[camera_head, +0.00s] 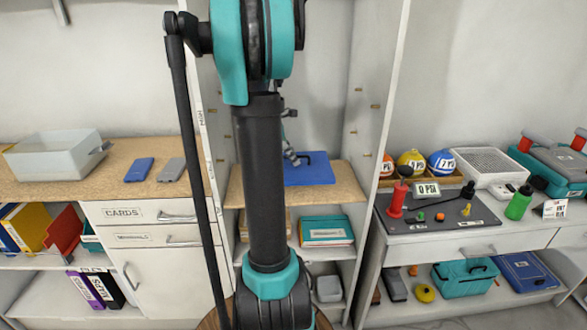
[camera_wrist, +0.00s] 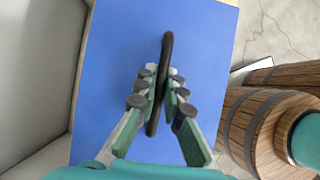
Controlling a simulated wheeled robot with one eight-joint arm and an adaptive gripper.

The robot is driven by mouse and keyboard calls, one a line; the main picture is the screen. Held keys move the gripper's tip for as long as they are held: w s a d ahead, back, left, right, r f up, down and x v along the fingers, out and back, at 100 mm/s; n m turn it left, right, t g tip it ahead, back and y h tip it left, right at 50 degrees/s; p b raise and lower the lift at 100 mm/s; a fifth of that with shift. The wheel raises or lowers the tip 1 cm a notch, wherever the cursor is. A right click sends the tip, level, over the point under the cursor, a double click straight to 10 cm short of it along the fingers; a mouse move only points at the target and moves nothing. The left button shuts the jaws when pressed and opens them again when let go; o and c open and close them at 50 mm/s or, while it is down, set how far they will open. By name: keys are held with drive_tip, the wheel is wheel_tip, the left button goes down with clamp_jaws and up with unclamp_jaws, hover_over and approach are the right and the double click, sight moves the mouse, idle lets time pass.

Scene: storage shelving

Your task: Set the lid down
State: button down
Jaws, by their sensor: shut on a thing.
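The lid is a flat blue panel (camera_head: 310,174) with a black bar handle (camera_head: 318,157). In the head view it is in the middle bay, over the wooden shelf board (camera_head: 348,178); I cannot tell whether it touches the board. My gripper (camera_head: 296,158) is at the handle, partly hidden behind my arm. In the wrist view the blue lid (camera_wrist: 208,60) fills the middle, and my gripper (camera_wrist: 160,92) is shut on its black handle (camera_wrist: 167,50), with a finger on each side.
White side panels (camera_head: 377,110) bound the bay on both sides. Teal-covered books (camera_head: 327,231) and a grey box (camera_head: 329,288) are on lower shelves. A translucent bin (camera_head: 55,155) stands left. The right-hand bench (camera_head: 450,240) is crowded. A barrel-like wooden body (camera_wrist: 262,125) is close right in the wrist view.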

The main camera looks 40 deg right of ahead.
drive_tip(key=shift+f, duration=2.05)
drive_tip(key=shift+f, duration=0.15)
drive_tip(key=c, duration=1.6)
unclamp_jaws()
drive_tip(key=shift+c, duration=0.2)
drive_tip(key=v, duration=1.2)
